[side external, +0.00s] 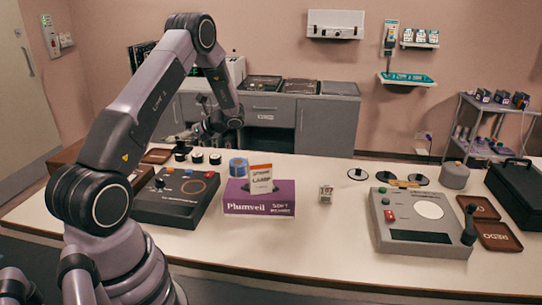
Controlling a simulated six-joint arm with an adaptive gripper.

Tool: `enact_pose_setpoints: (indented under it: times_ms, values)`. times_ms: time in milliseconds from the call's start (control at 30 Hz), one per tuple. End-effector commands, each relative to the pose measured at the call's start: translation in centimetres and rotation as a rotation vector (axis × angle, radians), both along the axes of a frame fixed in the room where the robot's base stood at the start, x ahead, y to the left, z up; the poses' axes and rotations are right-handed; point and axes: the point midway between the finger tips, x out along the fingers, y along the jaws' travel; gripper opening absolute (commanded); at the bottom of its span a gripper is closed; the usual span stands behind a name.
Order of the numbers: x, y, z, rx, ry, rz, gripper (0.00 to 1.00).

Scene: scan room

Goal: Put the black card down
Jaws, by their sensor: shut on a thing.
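My gripper (206,128) is up at the left of the picture, above the back edge of the white table (300,240). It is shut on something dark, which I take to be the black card. The card's outline is too small and too dark against the gripper to make out. The gripper is above and behind a row of small black and white round pieces (197,157) and looks clear of the tabletop.
A dark control box (175,210) is at the left. A purple box (259,208), a blue roll (238,167) and a small block (326,194) stand mid-table. A grey console (415,235), brown trays (497,237) and a black case (522,190) fill the right. The front middle is bare.

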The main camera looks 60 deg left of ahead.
Motion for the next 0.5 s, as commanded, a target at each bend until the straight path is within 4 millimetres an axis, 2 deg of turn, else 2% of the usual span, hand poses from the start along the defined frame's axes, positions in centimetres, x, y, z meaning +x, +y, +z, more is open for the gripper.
enact_pose_setpoints:
  times_ms: [100,333,500]
  values:
    - [0.0,0.0,3.1,0.003,-0.004,0.0,0.2]
    - [0.0,0.0,7.8,0.002,-0.003,0.0,0.2]
    - [2.8,-2.4,7.5,0.0,0.003,-0.097,0.2]
